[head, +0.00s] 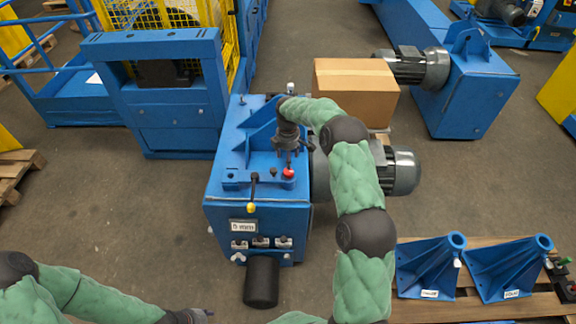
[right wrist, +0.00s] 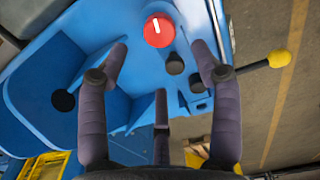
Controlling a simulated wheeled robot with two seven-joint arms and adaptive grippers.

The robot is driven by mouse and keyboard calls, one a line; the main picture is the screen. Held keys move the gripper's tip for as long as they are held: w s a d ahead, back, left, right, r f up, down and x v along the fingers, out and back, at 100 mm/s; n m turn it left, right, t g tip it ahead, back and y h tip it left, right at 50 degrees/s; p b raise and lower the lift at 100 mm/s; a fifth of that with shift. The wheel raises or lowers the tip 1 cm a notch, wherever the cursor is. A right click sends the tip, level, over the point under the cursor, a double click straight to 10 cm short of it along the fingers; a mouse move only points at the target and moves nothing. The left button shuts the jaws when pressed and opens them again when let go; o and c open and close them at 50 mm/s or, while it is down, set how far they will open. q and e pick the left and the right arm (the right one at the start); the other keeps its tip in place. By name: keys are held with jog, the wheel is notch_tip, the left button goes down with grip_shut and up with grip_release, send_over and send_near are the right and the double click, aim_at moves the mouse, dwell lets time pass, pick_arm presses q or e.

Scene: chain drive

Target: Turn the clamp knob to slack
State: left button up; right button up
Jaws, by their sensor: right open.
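A round red knob (head: 288,173) sits on top of the blue machine housing (head: 225,190). In the right wrist view the red knob (right wrist: 158,30) carries a white mark pointing roughly up the picture. My right gripper (head: 289,146) hangs over the housing, close behind and above the knob. In the right wrist view my right gripper (right wrist: 160,50) has its fingers spread, with nothing between them; the knob lies just past the fingertips, apart from them as far as I can see. My left gripper (head: 198,315) is at the bottom edge, partly cut off.
A lever with a yellow ball (head: 251,208) stands beside the knob; the ball also shows in the right wrist view (right wrist: 278,58). A blue bracket (head: 262,140) rises near my right gripper. A cardboard box (head: 355,90) is behind. Blue stands (head: 430,265) sit on a pallet at right.

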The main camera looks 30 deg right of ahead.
notch_tip(320, 180, up, 4)
jog(key=shift+f, duration=0.2)
dwell(0.4)
jog(key=s+a+f+m+y, duration=0.2)
jog(key=s+a+f+m, duration=0.1)
jog(key=s+a+f, duration=0.55)
jog(key=s+a+f+m+y, duration=0.1)
jog(key=s+a+f+m, duration=0.35)
jog(key=a+f, duration=0.55)
jog(key=s+a+f+m, duration=0.1)
jog(key=s+a+m, duration=0.2)
jog(key=s, duration=0.7)
jog(key=s+a+f+m+y, duration=0.1)
jog(key=s+a+m, duration=0.3)
jog(key=s+a, duration=0.3)
jog(key=shift+s, duration=2.2)
